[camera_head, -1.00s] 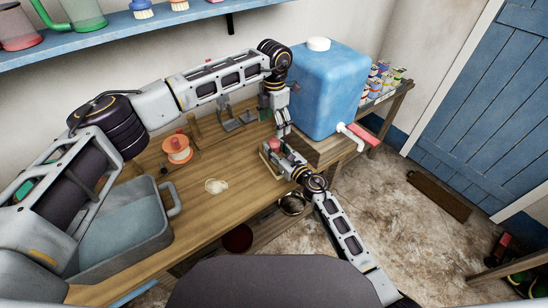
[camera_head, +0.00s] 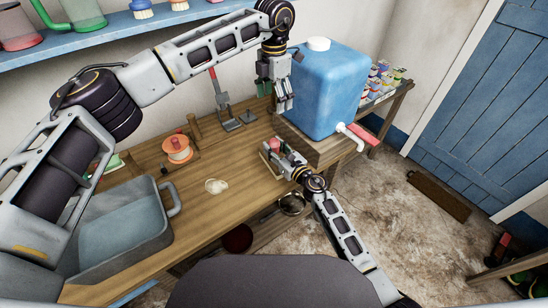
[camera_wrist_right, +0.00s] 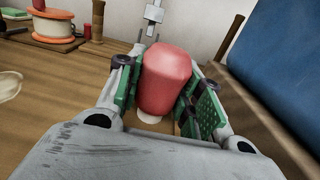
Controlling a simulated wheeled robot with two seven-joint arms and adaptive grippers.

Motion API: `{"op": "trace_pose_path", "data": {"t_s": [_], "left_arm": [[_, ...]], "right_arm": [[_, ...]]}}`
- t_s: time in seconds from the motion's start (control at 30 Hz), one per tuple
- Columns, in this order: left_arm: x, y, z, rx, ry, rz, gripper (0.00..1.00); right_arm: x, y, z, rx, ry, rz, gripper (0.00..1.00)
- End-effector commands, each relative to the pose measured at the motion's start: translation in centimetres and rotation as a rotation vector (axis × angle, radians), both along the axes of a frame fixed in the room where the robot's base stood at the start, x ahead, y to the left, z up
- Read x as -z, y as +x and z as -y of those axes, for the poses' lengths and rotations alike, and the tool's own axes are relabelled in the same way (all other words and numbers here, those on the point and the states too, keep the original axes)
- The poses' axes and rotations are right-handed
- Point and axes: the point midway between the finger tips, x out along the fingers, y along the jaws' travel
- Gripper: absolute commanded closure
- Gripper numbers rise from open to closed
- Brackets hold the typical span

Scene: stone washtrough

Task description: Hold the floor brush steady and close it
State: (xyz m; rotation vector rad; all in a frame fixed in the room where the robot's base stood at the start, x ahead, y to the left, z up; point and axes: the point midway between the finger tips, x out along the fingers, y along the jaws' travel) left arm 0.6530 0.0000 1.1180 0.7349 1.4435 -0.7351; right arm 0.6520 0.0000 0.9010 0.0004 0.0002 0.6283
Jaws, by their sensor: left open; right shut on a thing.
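My right gripper (camera_head: 275,152) is low over the front edge of the wooden bench. It is shut on a red rounded piece (camera_wrist_right: 167,78), which stands upright between the green finger pads with a pale base below it. In the head view only a little of the red piece (camera_head: 274,143) shows. No bristles show, so I cannot tell whether it belongs to the floor brush. My left gripper (camera_head: 285,104) is open and empty, above and behind the right one, in front of the blue tank. I cannot make out the floor brush elsewhere.
A blue tank (camera_head: 326,88) with a white tap stands at the right. A metal bracket with an upright red handle (camera_head: 213,76), an orange spool (camera_head: 178,152), a pale string coil (camera_head: 216,187) and a grey basin (camera_head: 120,227) are on the bench (camera_head: 225,215). A shelf hangs above.

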Motion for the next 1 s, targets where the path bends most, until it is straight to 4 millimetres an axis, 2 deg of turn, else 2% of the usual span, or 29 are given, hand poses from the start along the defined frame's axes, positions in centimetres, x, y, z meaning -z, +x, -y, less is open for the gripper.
{"op": "trace_pose_path", "data": {"t_s": [0.1, 0.13, 0.3, 0.77, 1.0], "left_arm": [[0.0, 0.0, 0.0, 0.0, 0.0, 0.0, 0.2], [0.0, 0.0, 0.0, 0.0, 0.0, 0.0, 0.2], [0.0, 0.0, 0.0, 0.0, 0.0, 0.0, 0.2], [0.0, 0.0, 0.0, 0.0, 0.0, 0.0, 0.2], [0.0, 0.0, 0.0, 0.0, 0.0, 0.0, 0.2]], "right_arm": [[0.0, 0.0, 0.0, 0.0, 0.0, 0.0, 1.0], [0.0, 0.0, 0.0, 0.0, 0.0, 0.0, 0.6], [0.0, 0.0, 0.0, 0.0, 0.0, 0.0, 0.39], [0.0, -0.2, 0.2, 0.0, 0.0, 0.0, 0.39], [0.1, -1.5, 1.1, 0.001, -0.002, -0.001, 0.39]]}}
